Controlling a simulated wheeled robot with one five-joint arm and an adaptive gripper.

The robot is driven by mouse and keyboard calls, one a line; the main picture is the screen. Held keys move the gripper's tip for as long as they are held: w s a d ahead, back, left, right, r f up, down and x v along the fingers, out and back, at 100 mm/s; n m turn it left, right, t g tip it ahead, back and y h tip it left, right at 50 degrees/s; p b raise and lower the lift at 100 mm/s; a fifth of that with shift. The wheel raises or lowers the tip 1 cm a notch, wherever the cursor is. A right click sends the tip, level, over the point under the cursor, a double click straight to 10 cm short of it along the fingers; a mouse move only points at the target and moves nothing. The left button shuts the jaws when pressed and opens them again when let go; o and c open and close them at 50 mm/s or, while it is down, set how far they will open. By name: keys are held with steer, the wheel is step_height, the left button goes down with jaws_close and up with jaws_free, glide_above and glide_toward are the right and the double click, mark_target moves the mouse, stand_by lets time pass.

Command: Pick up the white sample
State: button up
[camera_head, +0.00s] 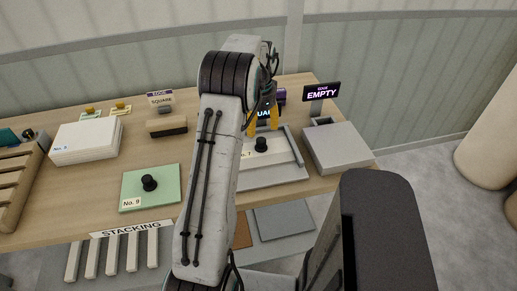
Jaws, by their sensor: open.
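A pale, whitish plate (273,156) with a black knob (261,144) and a small number label lies in a grey tray (299,147) right of the middle of the table. My arm hides its left part. My gripper (263,121) has two yellow fingers, spread apart, pointing down above and just behind the knob. Nothing shows between the fingers, and the exact gap to the knob cannot be told. A thick white stack (87,142) with a small label stands at the back left, apart from my gripper.
A green plate (150,189) with a black knob lies left of my arm. A brown block (166,127) is behind it. A grey box (337,148) stands at the right under an "EMPTY" sign (321,92). A slatted wooden rack (18,178) is at far left. Bare table lies between.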

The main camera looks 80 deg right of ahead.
mark_target(261, 139)
steer(key=shift+a+m, duration=0.2)
steer(key=shift+m, duration=0.6)
steer(key=shift+f+m, duration=0.3)
steer(key=shift+f, duration=0.05)
steer(key=shift+s+d+f+p, duration=0.15)
steer(key=shift+f+p, duration=0.25)
steer(key=shift+f, duration=1.25)
steer(key=shift+s+d+f+p, duration=0.1)
steer(key=shift+d+f+p, duration=0.2)
steer(key=shift+f, duration=1.35)
steer(key=shift+a, duration=0.1)
steer(key=shift+c, duration=0.3)
jaws_close()
